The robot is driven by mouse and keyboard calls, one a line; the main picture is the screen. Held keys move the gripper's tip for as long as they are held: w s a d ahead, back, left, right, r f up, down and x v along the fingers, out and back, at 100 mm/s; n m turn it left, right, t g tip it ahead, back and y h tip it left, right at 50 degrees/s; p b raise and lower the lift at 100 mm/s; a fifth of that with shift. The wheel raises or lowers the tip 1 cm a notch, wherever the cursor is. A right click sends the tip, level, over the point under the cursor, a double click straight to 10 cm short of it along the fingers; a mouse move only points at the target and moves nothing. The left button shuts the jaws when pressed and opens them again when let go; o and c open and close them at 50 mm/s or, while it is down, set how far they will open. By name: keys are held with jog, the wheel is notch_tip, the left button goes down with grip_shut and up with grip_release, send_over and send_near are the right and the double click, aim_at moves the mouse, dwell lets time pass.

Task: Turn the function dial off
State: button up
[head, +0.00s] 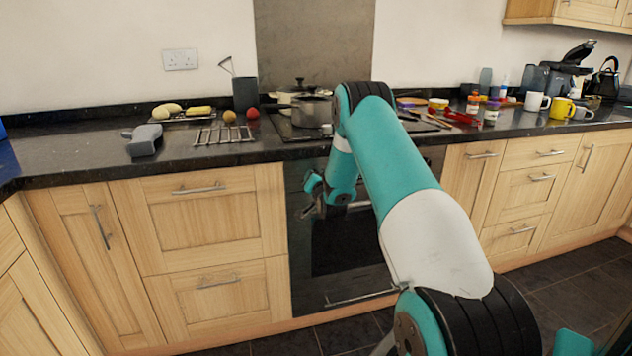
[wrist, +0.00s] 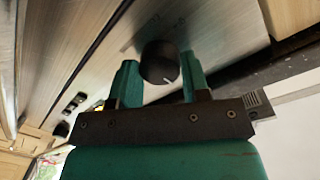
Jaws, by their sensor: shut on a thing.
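The function dial (wrist: 160,62) is a round black knob with a pale pointer line. It shows in the wrist view on the oven's metal control panel (wrist: 215,30). My gripper (wrist: 160,75) has its two teal fingers on either side of the dial, shut on it. In the head view my gripper (head: 310,198) is at the upper left of the oven front (head: 350,240). The dial is hidden there behind my gripper and arm.
Smaller black knobs (wrist: 75,103) sit along the panel in the wrist view. Above the oven, pots (head: 312,110) stand on the hob. The dark worktop (head: 80,155) overhangs the drawers (head: 215,215). The floor in front is clear.

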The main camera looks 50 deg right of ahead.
jog(key=shift+f, duration=0.1)
jog(key=o, duration=0.9)
jog(key=b+v, duration=1.2)
jog(key=v, duration=0.5)
jog(key=shift+s, duration=0.25)
jog(key=shift+a, duration=0.1)
